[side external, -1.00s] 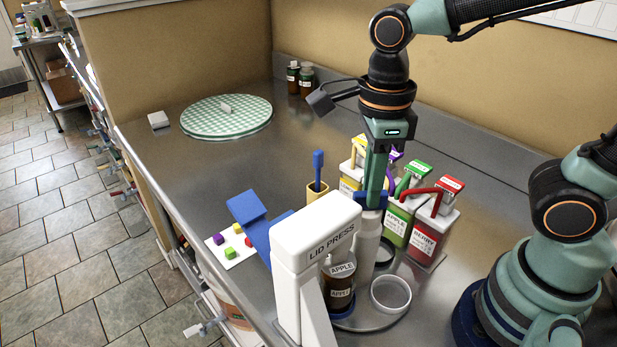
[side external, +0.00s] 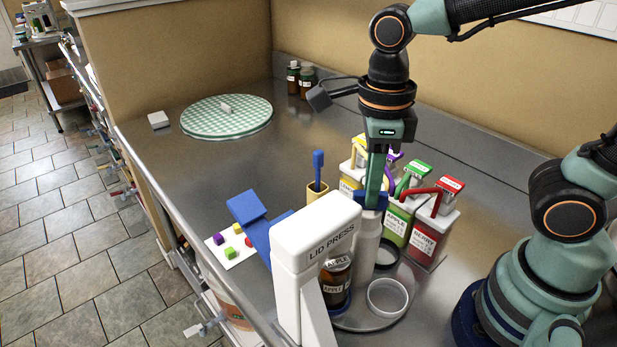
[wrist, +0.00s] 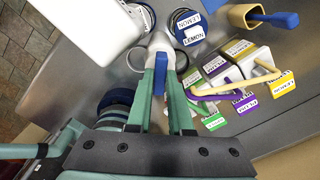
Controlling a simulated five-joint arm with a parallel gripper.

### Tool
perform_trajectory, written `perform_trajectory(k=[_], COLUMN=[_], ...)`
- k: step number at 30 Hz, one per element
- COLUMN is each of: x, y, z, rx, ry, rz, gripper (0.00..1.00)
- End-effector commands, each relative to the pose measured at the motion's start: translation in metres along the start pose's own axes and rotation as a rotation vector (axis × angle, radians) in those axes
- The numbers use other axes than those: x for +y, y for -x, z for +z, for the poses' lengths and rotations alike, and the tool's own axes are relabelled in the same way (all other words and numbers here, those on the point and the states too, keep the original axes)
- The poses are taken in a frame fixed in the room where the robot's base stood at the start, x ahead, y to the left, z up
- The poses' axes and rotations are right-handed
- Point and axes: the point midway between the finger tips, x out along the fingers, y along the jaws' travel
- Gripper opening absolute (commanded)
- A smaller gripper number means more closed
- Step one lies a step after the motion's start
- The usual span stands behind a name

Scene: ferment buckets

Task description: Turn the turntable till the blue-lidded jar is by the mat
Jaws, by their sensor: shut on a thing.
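A round metal turntable (side external: 352,322) lies on the counter beside the white lid press (side external: 312,245). On it stand a dark brown jar labelled APPLE (side external: 337,284), with blue at its foot, and open rings (side external: 387,297). My gripper (side external: 372,198) points down at a pale upright post (side external: 366,245) with a blue top and is shut on that blue top, which shows between the fingers in the wrist view (wrist: 159,76). A green checked round mat (side external: 210,125) lies at the far left.
Labelled cartons with coloured handles (side external: 432,225) stand close right of my gripper. A yellow holder with a blue brush (side external: 317,180) is behind, a white card with coloured cubes (side external: 245,248) to the left. The counter between holder and checked mat is clear.

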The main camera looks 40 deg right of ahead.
Motion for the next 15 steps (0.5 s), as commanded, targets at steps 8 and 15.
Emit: perform_trajectory(k=[8, 15], x=[-0.0002, -0.0002], y=[0.0008, 0.0028], z=[0.0000, 0.0002], rx=[-0.001, -0.001], ry=[0.000, 0.001], rz=[0.000, 0.000], gripper=[0.49, 0.49])
